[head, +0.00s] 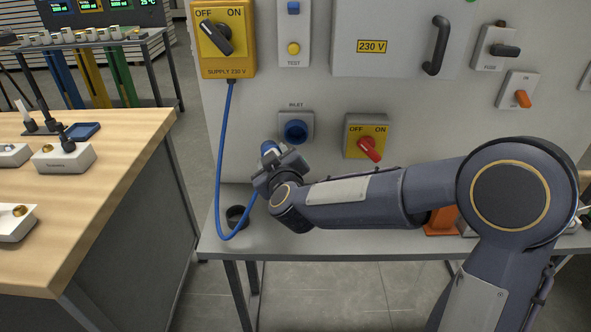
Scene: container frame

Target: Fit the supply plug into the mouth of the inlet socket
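The inlet socket (295,131) is a round blue mouth on a grey plate under the word INLET on the panel. My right gripper (275,160) is just below and left of it, apart from the panel as far as I can tell. It is shut on the supply plug (268,147), whose blue end shows above the fingers, pointing up and toward the panel; the rest is hidden by the gripper. The blue cable (222,160) hangs from the yellow supply box (225,40), loops low and rises to the gripper. My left gripper is not in view.
A red-handled switch (368,148) is right of the socket. A black cup-like holder (237,216) stands on the grey bench (225,195) beside the cable loop. The 230 V door (385,40) has a black handle. A wooden table (110,150) with small fixtures is at left.

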